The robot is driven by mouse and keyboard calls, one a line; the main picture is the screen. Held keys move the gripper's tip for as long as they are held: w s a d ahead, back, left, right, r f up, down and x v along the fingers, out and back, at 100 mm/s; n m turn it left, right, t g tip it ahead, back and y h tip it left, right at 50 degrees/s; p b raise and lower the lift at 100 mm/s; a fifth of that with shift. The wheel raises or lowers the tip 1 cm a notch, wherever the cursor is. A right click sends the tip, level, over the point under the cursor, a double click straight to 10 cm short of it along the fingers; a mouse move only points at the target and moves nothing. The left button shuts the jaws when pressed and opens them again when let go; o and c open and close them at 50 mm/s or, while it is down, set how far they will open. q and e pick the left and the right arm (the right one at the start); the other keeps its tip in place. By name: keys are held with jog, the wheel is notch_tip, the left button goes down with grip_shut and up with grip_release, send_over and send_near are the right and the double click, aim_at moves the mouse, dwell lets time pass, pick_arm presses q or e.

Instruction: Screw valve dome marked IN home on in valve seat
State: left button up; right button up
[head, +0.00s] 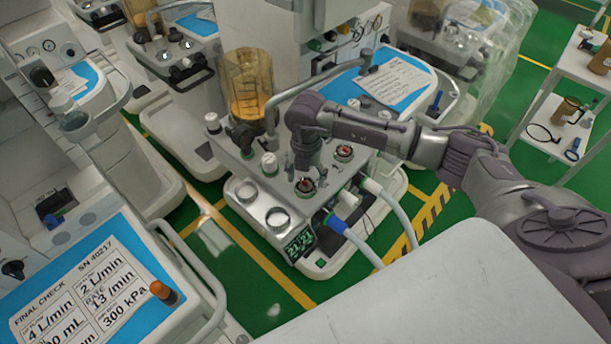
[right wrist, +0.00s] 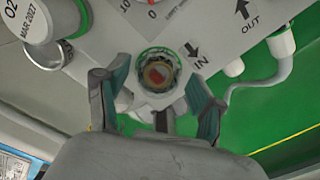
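My right gripper (head: 306,166) points down over the IN valve seat (head: 305,187) on the front of the middle cart. In the right wrist view the seat (right wrist: 158,74) is a round ring with a brown rim and a red and white centre, beside the IN label and arrow. A greenish, glassy ring surrounds it; I cannot tell whether this is the clear dome sitting on the seat. My gripper's fingers (right wrist: 158,92) are spread on both sides of the ring, with gaps showing. My left gripper is not in view.
A similar round valve (head: 343,152) with a red centre is just right of my gripper. An amber canister (head: 247,82) stands behind on the same cart. Pale hoses (head: 391,208) leave its front right. A shelf trolley (head: 565,75) is at the far right. Green floor lies around.

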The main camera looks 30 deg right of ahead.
jog(key=shift+o, duration=0.8)
jog(key=shift+r, duration=0.1)
